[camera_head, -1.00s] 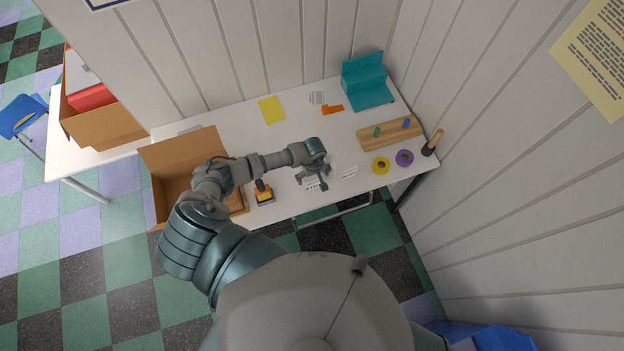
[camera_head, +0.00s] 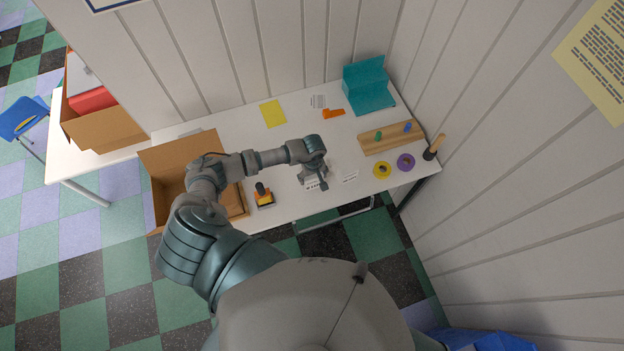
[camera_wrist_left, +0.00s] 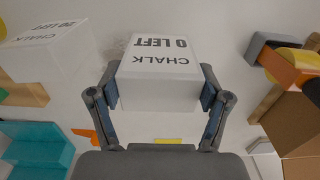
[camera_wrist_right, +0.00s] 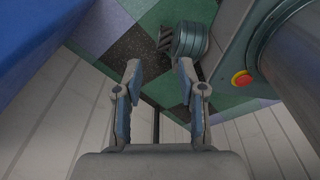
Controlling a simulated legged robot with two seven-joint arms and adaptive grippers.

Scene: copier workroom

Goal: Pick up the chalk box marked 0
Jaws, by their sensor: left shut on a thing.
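A white chalk box marked "CHALK 0 LEFT" (camera_wrist_left: 157,72) is between the fingers of my left gripper (camera_wrist_left: 160,92) in the left wrist view. The fingers are shut on its two sides. In the head view my left gripper (camera_head: 316,181) is low over the front of the white table and hides most of that box. A second white chalk box, marked "20 LEFT" (camera_wrist_left: 45,58), stands apart at the upper left of the left wrist view. My right gripper (camera_wrist_right: 159,78) is open and empty in the right wrist view, away from the table.
On the table are a yellow tape roll (camera_head: 382,170), a purple roll (camera_head: 406,162), a wooden holder (camera_head: 391,138), a teal stand (camera_head: 368,87) and an orange-and-black stamp-like item (camera_head: 264,194). An open cardboard box (camera_head: 182,155) stands at left. A wall closes the right side.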

